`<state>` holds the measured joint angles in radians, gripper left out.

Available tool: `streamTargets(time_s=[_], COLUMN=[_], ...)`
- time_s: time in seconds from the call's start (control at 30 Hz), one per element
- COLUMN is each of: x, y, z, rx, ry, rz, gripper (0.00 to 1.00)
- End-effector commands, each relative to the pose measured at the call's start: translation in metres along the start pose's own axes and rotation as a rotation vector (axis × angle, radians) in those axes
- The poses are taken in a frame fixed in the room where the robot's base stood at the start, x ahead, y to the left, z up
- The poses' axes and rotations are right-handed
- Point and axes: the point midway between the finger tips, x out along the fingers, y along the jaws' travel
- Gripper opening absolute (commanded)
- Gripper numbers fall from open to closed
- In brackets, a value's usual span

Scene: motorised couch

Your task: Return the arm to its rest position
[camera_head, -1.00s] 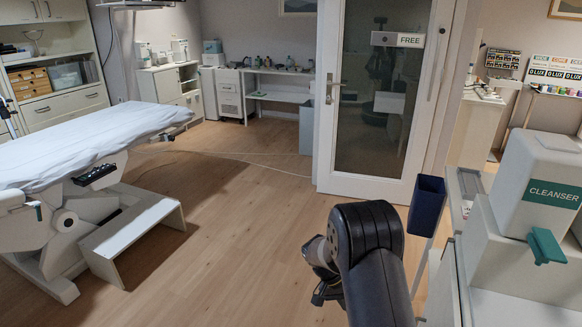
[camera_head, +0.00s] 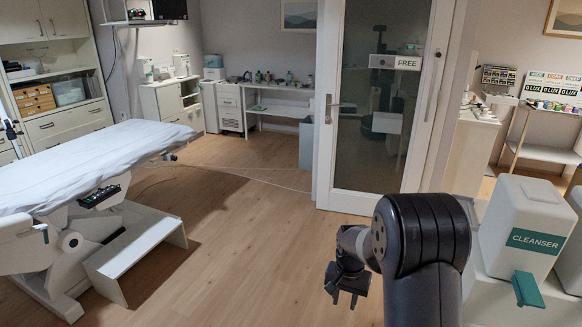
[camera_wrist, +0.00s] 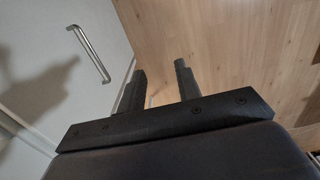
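My arm is bent at the elbow in the lower right of the head view. My gripper (camera_head: 347,290) hangs past the bend, over open wooden floor. The wrist view shows my gripper's two dark fingers (camera_wrist: 160,72) apart, with only floor between them. It is open and empty and touches nothing that I can see.
A white door (camera_head: 375,100) marked FREE stands ahead. The couch (camera_head: 85,165) with a white step (camera_head: 135,255) is at left. A cleanser dispenser (camera_head: 522,225) stands close at right, beside my arm. A white panel with a metal handle (camera_wrist: 88,53) shows in the wrist view.

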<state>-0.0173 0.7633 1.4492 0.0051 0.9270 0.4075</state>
Motion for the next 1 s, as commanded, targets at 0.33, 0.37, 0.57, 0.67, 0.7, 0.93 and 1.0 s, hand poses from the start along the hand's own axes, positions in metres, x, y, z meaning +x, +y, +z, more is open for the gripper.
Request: streamTargets(time_s=[0.33,0.37,0.57,0.67,0.7,0.93,1.0], x=[-0.052,-0.055,-0.07,-0.073,-0.073,-0.073,-0.073], y=[0.01,0.01,0.012,0.013,0.013,0.013,0.013], z=[0.0,0.0,0.0,0.0,0.0,0.0,0.0], rx=[0.003,0.001,-0.001,-0.001,-0.001,-0.001,-0.002], ry=[0.002,0.003,0.001,0.0,0.0,0.0,-0.001], rz=[-0.195,-0.199,-0.194,-0.193,-0.193,-0.192,-0.192], gripper=[0.33,0.33,0.33,0.33,0.33,0.33,0.33])
